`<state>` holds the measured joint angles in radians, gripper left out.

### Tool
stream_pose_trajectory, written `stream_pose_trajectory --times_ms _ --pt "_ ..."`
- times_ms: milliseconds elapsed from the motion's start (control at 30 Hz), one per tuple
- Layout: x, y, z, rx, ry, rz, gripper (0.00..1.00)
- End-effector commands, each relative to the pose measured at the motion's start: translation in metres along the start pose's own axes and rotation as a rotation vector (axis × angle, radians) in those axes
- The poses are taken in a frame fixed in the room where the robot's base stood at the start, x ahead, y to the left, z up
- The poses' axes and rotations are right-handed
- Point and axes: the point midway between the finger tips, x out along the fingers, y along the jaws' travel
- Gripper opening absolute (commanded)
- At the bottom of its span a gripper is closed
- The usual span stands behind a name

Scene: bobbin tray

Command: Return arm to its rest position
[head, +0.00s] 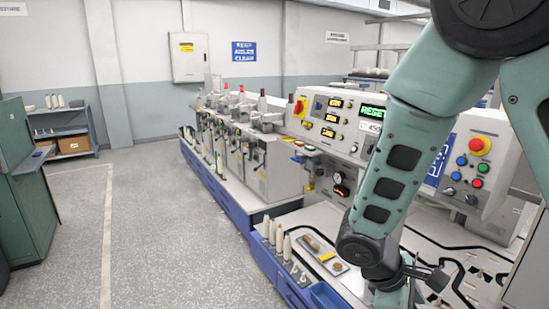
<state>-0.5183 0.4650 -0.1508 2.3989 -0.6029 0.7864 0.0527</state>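My green-grey arm comes in from the upper right and hangs down over the machine's front table. Its wrist runs out of the picture at the bottom edge. My gripper's fingers lie below the frame, so I cannot see whether they hold anything. A small tray (336,271) lies on the table just left of my wrist, with a few small brown and yellow items in it. Several pale cone-shaped bobbins (286,247) stand left of that tray, near the table's blue front edge.
A long textile machine (270,164) with spindles runs back along the table. A control panel (473,167) with a red button stands right of my arm. A green cabinet (22,185) and a shelf (67,132) are at left. The grey floor (160,220) between is clear.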

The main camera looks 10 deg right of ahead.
Motion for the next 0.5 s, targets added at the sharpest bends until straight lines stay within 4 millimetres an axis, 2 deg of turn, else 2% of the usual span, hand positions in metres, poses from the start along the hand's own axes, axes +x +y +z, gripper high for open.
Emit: stream_pose_trajectory --times_ms 33,100,300,400,500 --pt "-0.015 -0.020 -0.007 0.027 0.083 -0.048 0.58" --pt "-0.039 -0.049 -0.012 0.060 0.184 -0.115 0.58" --pt "-0.099 -0.120 -0.011 0.129 0.430 -0.265 0.58" --pt "-0.117 -0.144 -0.007 0.149 0.509 -0.307 0.58" --pt "-0.128 -0.159 -0.003 0.162 0.557 -0.333 0.58"
